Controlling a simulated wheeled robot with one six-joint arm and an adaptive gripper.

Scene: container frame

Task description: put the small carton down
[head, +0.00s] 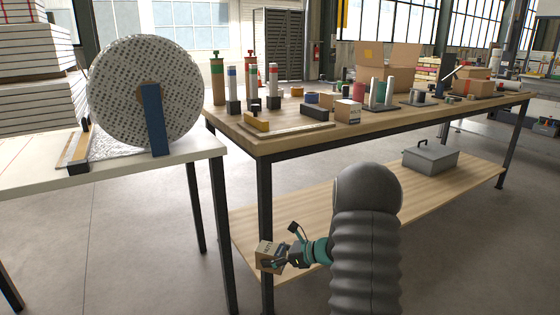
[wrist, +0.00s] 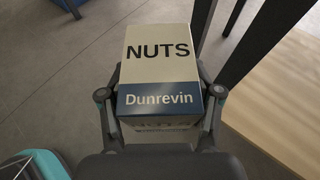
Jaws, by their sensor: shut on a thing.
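The small carton (head: 266,255) is a box, brown in the head view. In the wrist view the carton (wrist: 158,62) is cream with a blue band, marked "NUTS" and "Dunrevin". My gripper (head: 279,262) is shut on it, with one finger on each side in the wrist view (wrist: 159,98). In the head view the carton is in front of the near left leg of the wooden workbench, below its top and close to the lower shelf's left end. I cannot tell whether it touches the leg or shelf.
The workbench top (head: 285,141) carries bottles, a white box (head: 347,111), an open cardboard box (head: 388,68) and other items. The lower shelf (head: 330,200) is largely bare, with a grey toolbox (head: 430,158) at right. A white table (head: 195,150) with a large roll (head: 125,85) stands left.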

